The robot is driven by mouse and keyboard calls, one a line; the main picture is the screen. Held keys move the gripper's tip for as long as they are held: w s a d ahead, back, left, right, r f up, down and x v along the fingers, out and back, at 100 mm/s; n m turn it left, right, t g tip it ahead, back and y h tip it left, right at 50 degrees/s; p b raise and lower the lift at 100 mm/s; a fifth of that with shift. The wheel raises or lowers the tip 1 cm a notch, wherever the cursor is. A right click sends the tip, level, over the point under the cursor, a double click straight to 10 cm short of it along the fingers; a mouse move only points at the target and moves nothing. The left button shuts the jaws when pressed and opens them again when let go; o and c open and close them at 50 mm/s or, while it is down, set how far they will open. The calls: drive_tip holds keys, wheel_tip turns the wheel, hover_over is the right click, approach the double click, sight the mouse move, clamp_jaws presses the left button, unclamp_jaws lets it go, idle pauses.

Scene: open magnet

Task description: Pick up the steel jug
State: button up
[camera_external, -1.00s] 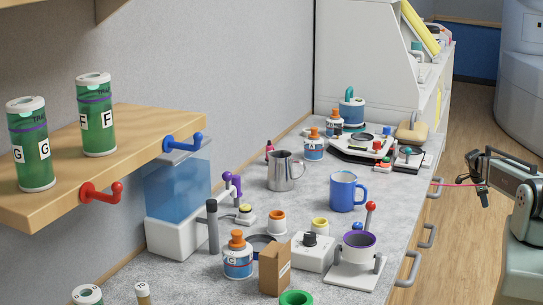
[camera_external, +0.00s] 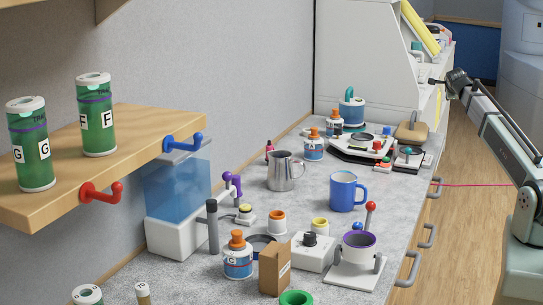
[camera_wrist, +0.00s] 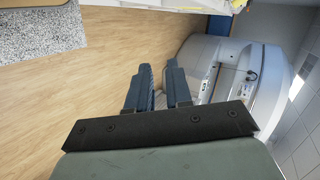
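The steel jug (camera_external: 282,172) stands upright on the grey bench in the external view, between the wall and the blue mug (camera_external: 345,192). Its handle points right and its mouth is open upward. My gripper (camera_external: 436,82) is up at the right, beside the white cabinet and well apart from the jug. In the wrist view my gripper (camera_wrist: 159,82) has its two fingers apart with nothing between them. The jug does not show in the wrist view, which faces the wooden floor and a large white machine.
The blue mug stands close to the right of the jug. Behind are an orange-capped bottle (camera_external: 313,146) and a white device (camera_external: 360,147). In front are a cardboard box (camera_external: 274,268) and a white cup on a stand (camera_external: 358,246). A wooden shelf (camera_external: 130,140) overhangs at left.

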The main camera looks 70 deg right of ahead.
drive_tip(key=w+a+r+t+h, duration=0.1)
drive_tip(key=w+a+r+t, duration=0.15)
drive_tip(key=r, duration=0.55)
drive_tip(key=w+a+r+n+t+h, duration=0.1)
drive_tip(key=w+a+r, duration=0.15)
drive_tip(key=r, duration=0.55)
drive_tip(key=w+a+r+t+h, duration=0.1)
drive_tip(key=w+r+h, duration=0.15)
drive_tip(key=r, duration=0.45)
drive_tip(key=w+a+r+n+t+y, duration=0.1)
drive_tip(key=w+a+r+t, duration=0.1)
drive_tip(key=w+a+r, duration=0.3)
drive_tip(key=w+a+f+n+y, duration=0.3)
drive_tip(key=w+a+f, duration=0.8)
drive_tip(key=w+a, duration=0.3)
drive_tip(key=n+g+h, duration=0.2)
drive_tip(key=n+g, duration=0.2)
drive_tip(key=n, duration=0.2)
approach(286, 171)
drive_tip(key=s, duration=0.5)
drive_tip(key=shift+y, duration=0.25)
drive_tip(key=x, duration=1.3)
drive_tip(key=shift+s+d+r, duration=0.1)
drive_tip(key=shift+s+d, duration=0.05)
drive_tip(key=shift+d, duration=0.15)
